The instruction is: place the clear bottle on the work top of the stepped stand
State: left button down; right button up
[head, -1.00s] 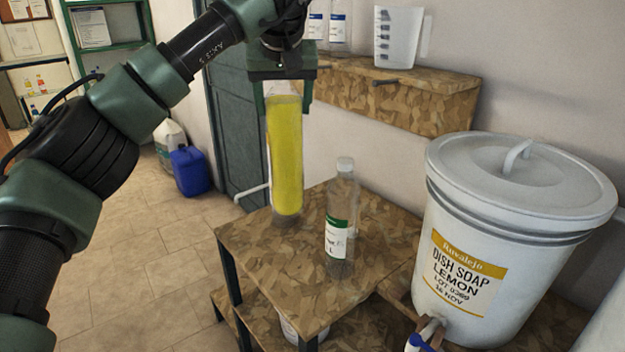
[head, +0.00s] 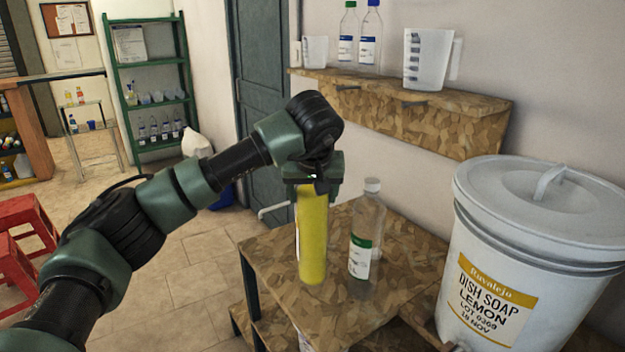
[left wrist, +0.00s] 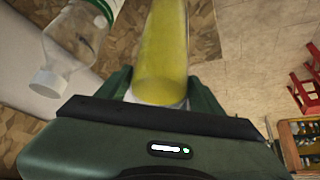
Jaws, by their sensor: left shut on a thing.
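My left gripper (head: 314,184) is shut on the upper end of a clear bottle filled with yellow liquid (head: 312,238). The bottle hangs upright under the gripper. Its base is at or just above the work top (head: 285,312) of the stepped stand; I cannot tell whether it touches. In the left wrist view the yellow bottle (left wrist: 163,50) shows between the fingers of the gripper (left wrist: 160,98). A second clear bottle (head: 367,228), with a white cap and a green and white label, stands on the work top just right of the held one. My right gripper is not in view.
A white dish soap drum (head: 530,250) stands to the right of the stand. A wall shelf (head: 420,115) behind holds bottles and jugs. The front of the work top is bare. Red stools (head: 18,225) stand on the floor at far left.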

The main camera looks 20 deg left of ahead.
aim_at(312, 211)
pick_arm(q)
jog(key=shift+f, duration=2.05)
jog(key=shift+c, duration=1.3)
grip_release()
jog(key=shift+s+f, duration=0.1)
jog(key=b+v, duration=0.1)
jog(key=v, duration=1.1)
